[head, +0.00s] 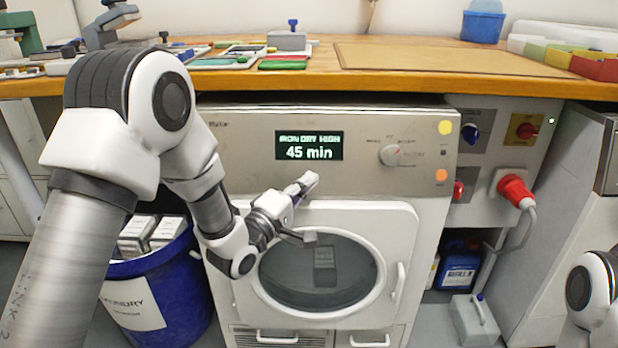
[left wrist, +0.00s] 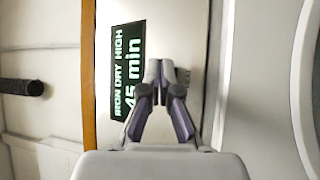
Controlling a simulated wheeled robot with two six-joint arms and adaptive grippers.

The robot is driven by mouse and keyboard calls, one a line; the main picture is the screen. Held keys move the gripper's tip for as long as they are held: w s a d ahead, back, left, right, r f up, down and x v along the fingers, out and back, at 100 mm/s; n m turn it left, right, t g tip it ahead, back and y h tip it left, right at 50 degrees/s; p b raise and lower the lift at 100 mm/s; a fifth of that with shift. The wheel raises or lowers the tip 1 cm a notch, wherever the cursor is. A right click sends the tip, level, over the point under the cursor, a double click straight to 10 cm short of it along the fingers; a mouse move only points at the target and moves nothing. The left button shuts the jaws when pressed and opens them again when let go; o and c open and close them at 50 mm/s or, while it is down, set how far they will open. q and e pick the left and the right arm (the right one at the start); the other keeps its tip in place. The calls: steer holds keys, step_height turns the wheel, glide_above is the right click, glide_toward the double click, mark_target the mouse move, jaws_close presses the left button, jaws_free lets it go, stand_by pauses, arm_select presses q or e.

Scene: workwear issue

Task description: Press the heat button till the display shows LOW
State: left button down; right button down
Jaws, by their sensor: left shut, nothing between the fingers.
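The dryer (head: 230,128) has a dark display (head: 309,146) reading "IRON DRY HIGH" and "45 min". The display also shows sideways in the left wrist view (left wrist: 127,70). My left gripper (head: 308,181) is shut and empty, in front of the panel just below the display. In the left wrist view its fingertips (left wrist: 158,68) meet beside the display. A small grey part (left wrist: 183,77) shows behind them, partly hidden; I cannot tell whether it is the heat button, or whether the fingertips touch the panel. My right gripper is out of view.
A dial (head: 390,154), a yellow disc (head: 445,128) and an orange disc (head: 441,175) are on the panel's right. The round door (head: 397,230) is below. A wooden worktop (head: 400,88) overhangs the panel. A blue tub (head: 165,300) stands at left.

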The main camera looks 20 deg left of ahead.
arm_select(q)
steer(key=shift+w, duration=0.15)
stand_by(0.3)
steer(key=shift+s+d+r+p, duration=0.1)
steer(key=shift+s+r+p, duration=0.05)
steer(key=shift+s, duration=0.25)
steer(key=shift+s+d+r+p, duration=0.1)
steer(key=shift+s+p, duration=0.05)
steer(key=shift+s, duration=0.2)
steer(key=s, duration=0.1)
steer(key=s+r, duration=0.1)
steer(key=s, duration=0.1)
steer(key=s+d+p, duration=0.1)
steer(key=shift+s+d+r, duration=0.1)
steer(key=shift+s+r, duration=0.15)
stand_by(1.2)
